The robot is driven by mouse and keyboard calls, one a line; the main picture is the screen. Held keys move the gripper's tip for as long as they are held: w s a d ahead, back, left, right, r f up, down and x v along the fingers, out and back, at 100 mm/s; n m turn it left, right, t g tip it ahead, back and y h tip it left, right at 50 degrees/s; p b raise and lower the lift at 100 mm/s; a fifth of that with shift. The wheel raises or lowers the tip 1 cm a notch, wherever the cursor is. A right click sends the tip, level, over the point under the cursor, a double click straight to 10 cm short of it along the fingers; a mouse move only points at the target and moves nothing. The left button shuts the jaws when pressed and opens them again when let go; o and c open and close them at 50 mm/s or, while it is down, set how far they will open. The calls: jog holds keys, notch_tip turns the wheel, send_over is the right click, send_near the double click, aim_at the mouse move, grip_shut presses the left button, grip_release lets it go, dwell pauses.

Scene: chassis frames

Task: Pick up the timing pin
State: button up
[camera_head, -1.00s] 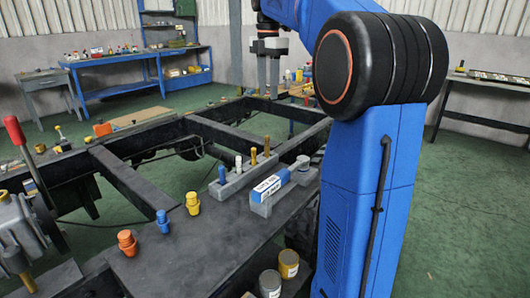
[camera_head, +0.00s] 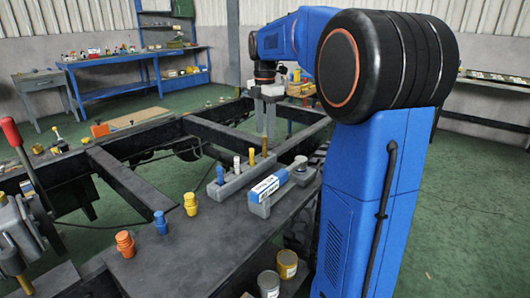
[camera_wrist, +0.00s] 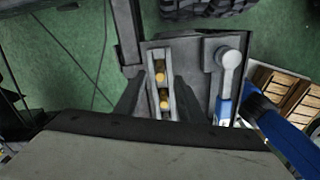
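A grey slotted rack (camera_head: 232,187) holds several upright pins. I cannot tell which is the timing pin. My gripper (camera_head: 265,136) points down above the rack's far end, close over the brass pins. In the wrist view its two dark fingers stand apart on either side of the rack, and the gripper (camera_wrist: 158,98) is open and empty. Two golden pin tops, (camera_wrist: 160,76) and (camera_wrist: 164,104), show between the fingers.
A blue and white labelled piece (camera_head: 267,186) lies on a grey holder beside the rack. Orange (camera_head: 125,243), blue (camera_head: 161,222) and yellow (camera_head: 191,203) plugs stand on the dark bench top to the left. Two cans (camera_head: 287,264) stand near the front edge.

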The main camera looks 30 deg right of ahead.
jog(key=shift+f, duration=0.85)
grip_shut()
